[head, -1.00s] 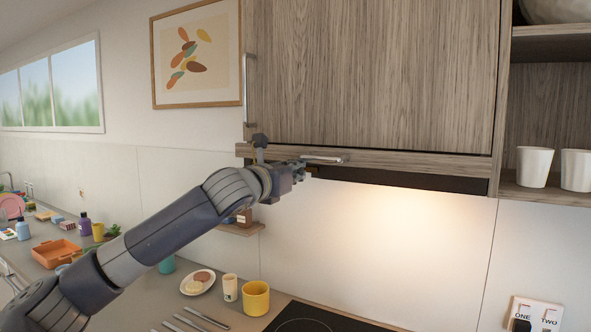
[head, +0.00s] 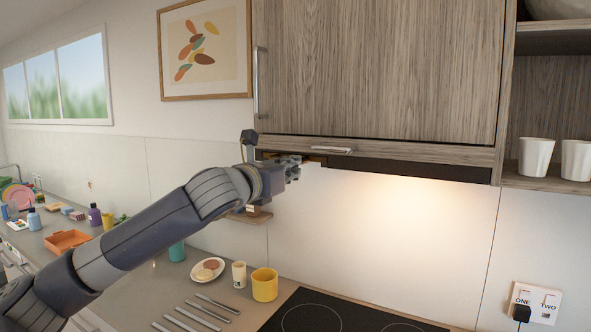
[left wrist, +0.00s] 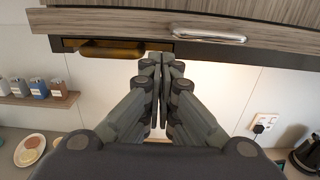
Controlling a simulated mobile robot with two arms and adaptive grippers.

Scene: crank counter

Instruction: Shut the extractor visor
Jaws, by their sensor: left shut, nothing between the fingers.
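The extractor visor (head: 420,151) is a wood-grained strip along the bottom of the wall cabinet, with a silver bar handle (head: 332,149). Its front looks nearly flush with the cabinet door above. In the left wrist view the visor (left wrist: 110,20) runs across the top, with its handle (left wrist: 208,33) right of the fingertips. My left gripper (head: 297,168) is shut and empty, just below the visor and left of the handle. In the left wrist view its fingertips (left wrist: 165,58) overlap the dark underside; I cannot tell whether they touch it. My right gripper is out of view.
The cabinet door (head: 375,70) is shut. White cups (head: 536,157) stand on the open shelf at right. A small shelf with jars (left wrist: 38,90) is on the wall at left. Below are a hob (head: 330,312), a yellow mug (head: 265,285) and cutlery.

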